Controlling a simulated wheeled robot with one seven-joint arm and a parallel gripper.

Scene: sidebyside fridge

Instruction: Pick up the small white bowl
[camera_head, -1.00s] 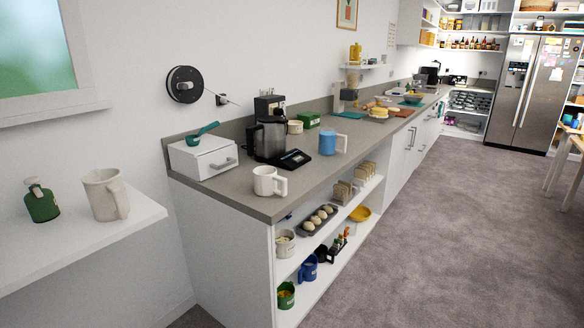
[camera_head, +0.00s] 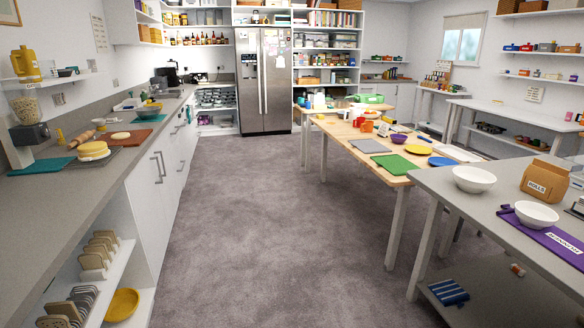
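Two white bowls stand on the grey table at the right of the head view. One white bowl (camera_head: 474,179) sits on the bare tabletop near the table's left edge. The other white bowl (camera_head: 536,216) sits nearer to me, on or against a purple mat with lettering (camera_head: 562,240). It looks slightly smaller, but I cannot be sure which is the small one. Both are upright, and no contents show. My gripper is not in view.
Grey-carpeted floor (camera_head: 230,240) is open between the left counter (camera_head: 60,210) and the tables. A wooden table (camera_head: 365,140) with plates and mats stands beyond. The fridge (camera_head: 263,80) is at the back.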

